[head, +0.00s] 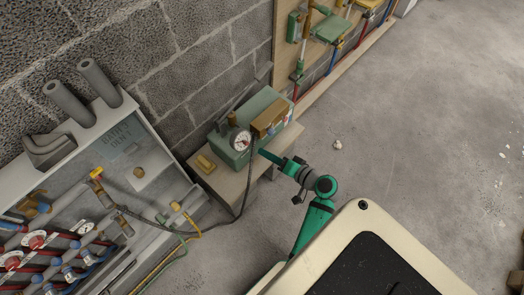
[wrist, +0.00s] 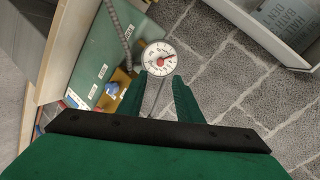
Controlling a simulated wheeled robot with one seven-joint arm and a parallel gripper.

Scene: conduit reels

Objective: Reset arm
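In the head view my gripper (head: 266,154) is close to the right side of a green box-shaped unit with a round pressure gauge (head: 241,140). In the wrist view the gauge (wrist: 159,58) appears just beyond the fingertips, with no clear contact. My green and grey arm reaches up from the lower middle of the head view.
The green unit (head: 232,157) stands on a small bench (head: 226,184) against the block wall. A dark hose runs from it to a sloped pipe panel (head: 150,162) at left. A pipe board (head: 288,50) stands at the back. The concrete floor (head: 420,130) at right is mostly clear.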

